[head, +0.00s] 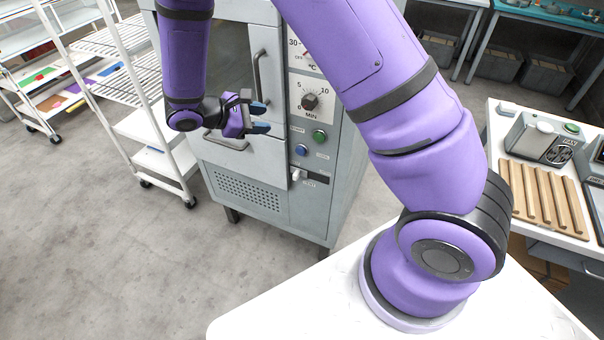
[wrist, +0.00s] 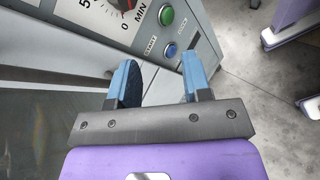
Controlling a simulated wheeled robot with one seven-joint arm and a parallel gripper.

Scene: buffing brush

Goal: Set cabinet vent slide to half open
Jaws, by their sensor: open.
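The grey cabinet (head: 248,162) stands left of centre in the head view. The vent slide (head: 297,174) is a small pale knob low on its control panel, above a small label. Its exact setting is too small to read. My gripper (head: 264,116) is open and empty, in front of the cabinet, above and left of the vent slide. In the wrist view the two blue fingertips of my gripper (wrist: 157,76) stand apart, with the pale panel behind them. I cannot make out the vent slide there.
A green button (head: 319,135), a blue button (head: 302,150) and a timer dial (head: 310,101) sit on the panel above the slide. Cabinet handles (head: 226,141) are close to my gripper. A white rack trolley (head: 150,125) stands left. Open floor lies in front.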

